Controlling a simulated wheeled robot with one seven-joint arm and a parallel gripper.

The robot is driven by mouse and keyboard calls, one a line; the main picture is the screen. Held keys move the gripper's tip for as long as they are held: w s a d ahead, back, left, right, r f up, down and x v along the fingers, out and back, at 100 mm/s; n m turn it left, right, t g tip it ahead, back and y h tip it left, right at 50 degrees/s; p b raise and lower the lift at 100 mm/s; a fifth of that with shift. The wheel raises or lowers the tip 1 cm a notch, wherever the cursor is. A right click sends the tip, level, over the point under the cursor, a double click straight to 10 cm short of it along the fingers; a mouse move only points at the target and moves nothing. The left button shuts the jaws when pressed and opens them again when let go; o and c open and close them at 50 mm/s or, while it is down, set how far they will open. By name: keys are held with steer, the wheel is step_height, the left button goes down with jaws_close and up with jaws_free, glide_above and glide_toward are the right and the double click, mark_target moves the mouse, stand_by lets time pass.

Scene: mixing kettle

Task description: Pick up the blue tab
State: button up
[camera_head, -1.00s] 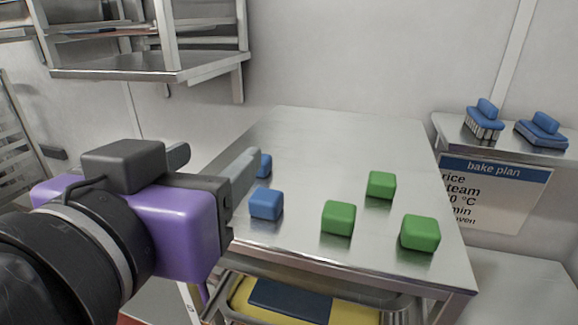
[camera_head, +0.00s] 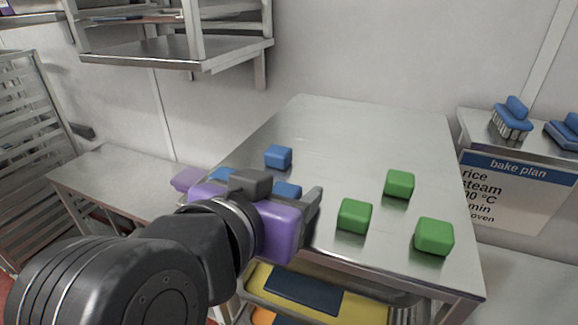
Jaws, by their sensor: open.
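Three small blue tabs lie on the steel table (camera_head: 330,125). One blue tab (camera_head: 278,156) sits in the open at the table's left middle. A second blue tab (camera_head: 287,190) shows partly behind my gripper. A third blue tab (camera_head: 222,174) is at the left edge, mostly hidden by my purple gripper body. My gripper (camera_head: 303,198) is open over the table's left front part, one grey finger clearly visible. The other finger is largely hidden. I cannot tell whether the second tab lies between the fingers.
Three green blocks, one at the back (camera_head: 400,184), one at the left (camera_head: 354,215) and one at the right (camera_head: 434,236), stand right of my gripper. A steel shelf (camera_head: 160,50) hangs upper left. Blue brushes (camera_head: 512,118) lie on a side shelf. The table's back is clear.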

steer(key=shift+f, duration=0.1)
steer(key=shift+c, duration=0.2)
jaws_close()
